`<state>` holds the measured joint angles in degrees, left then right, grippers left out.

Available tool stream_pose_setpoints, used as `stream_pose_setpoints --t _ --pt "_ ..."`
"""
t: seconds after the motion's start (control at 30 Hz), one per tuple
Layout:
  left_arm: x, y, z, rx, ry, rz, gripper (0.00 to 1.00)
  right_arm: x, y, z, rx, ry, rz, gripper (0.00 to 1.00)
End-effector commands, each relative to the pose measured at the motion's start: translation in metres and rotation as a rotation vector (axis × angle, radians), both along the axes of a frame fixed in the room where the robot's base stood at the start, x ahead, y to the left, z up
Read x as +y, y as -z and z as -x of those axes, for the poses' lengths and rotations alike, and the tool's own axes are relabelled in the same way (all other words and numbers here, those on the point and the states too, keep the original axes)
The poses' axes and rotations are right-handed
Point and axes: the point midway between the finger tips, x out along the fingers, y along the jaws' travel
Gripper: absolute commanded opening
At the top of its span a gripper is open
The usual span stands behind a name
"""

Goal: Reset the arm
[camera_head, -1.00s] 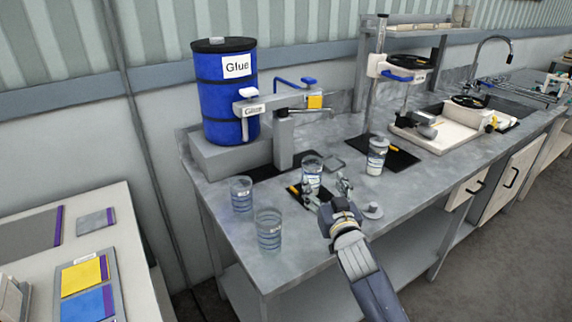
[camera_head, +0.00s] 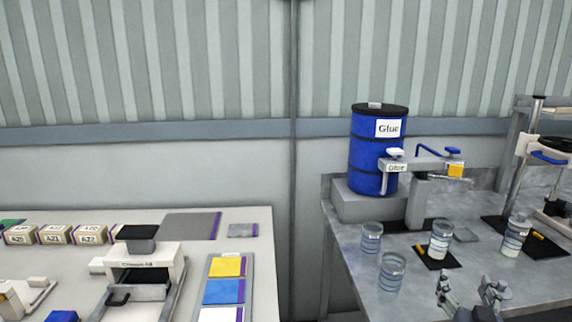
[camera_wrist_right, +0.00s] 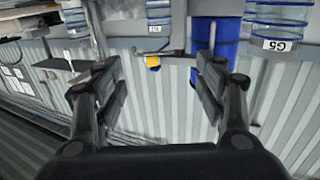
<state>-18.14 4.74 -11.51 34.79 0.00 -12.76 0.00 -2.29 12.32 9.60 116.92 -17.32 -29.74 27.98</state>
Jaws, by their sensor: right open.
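My right gripper (camera_head: 470,291) is at the lower right of the head view, in front of the grey workbench's cups. Its two fingers are spread apart with nothing between them. The right wrist view also shows the open right gripper (camera_wrist_right: 150,85), with an upside-down picture of the bench area behind it. A cup with white contents (camera_head: 439,240) stands on a black mat just behind the gripper, apart from it. My left gripper does not show in either view.
Clear cups (camera_head: 392,272) and (camera_head: 371,238) stand on the grey bench (camera_head: 350,250). A blue glue drum (camera_head: 366,155) stands behind them. Another cup (camera_head: 515,236) is at the right. A white table (camera_head: 255,255) with a press (camera_head: 150,262) and coloured sheets (camera_head: 224,291) is left, across a gap.

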Motion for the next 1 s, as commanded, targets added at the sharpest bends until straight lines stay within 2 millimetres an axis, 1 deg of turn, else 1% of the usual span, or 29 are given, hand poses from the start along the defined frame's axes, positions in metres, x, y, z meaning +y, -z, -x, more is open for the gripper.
stream_pose_setpoints --t 0.03,0.07,0.1,0.2,0.37,0.47,0.57,0.67,0.7,0.77,0.8,0.87,0.9,0.97,1.0 --pt "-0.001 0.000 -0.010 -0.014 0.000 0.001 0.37 0.000 0.000 0.000 0.000 0.000 0.000 0.65" --pt "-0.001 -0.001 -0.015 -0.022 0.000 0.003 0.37 0.000 0.000 0.000 0.000 0.000 0.000 0.65" --pt "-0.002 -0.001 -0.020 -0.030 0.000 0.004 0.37 0.004 0.008 0.004 0.027 -0.001 -0.005 0.65" --pt "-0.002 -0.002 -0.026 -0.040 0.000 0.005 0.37 0.010 0.023 0.011 0.082 -0.002 -0.009 0.65" --pt "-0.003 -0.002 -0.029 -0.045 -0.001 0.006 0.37 0.024 0.053 0.027 0.191 -0.011 -0.020 0.65" --pt "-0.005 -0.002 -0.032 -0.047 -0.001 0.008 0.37 0.036 0.074 0.042 0.274 -0.022 -0.027 0.65" --pt "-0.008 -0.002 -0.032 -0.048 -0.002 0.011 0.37 0.049 0.099 0.061 0.376 -0.036 -0.034 0.65" --pt "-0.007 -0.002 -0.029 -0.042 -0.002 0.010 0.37 0.066 0.125 0.086 0.494 -0.062 -0.041 0.65" --pt "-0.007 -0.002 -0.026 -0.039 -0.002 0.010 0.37 0.075 0.137 0.099 0.551 -0.076 -0.046 0.65" --pt "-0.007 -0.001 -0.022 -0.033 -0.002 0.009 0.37 0.089 0.155 0.121 0.641 -0.101 -0.050 0.65" --pt "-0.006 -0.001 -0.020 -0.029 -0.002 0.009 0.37 0.099 0.167 0.137 0.705 -0.122 -0.053 0.65" --pt "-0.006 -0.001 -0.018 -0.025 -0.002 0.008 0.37 0.113 0.182 0.163 0.799 -0.155 -0.055 0.65" --pt "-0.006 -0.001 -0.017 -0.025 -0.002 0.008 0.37 0.123 0.190 0.179 0.856 -0.179 -0.057 0.65" --pt "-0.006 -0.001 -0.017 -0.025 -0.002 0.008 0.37 0.135 0.200 0.202 0.934 -0.212 -0.058 0.65" --pt "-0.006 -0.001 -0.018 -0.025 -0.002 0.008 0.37 0.143 0.206 0.217 0.983 -0.236 -0.060 0.65"
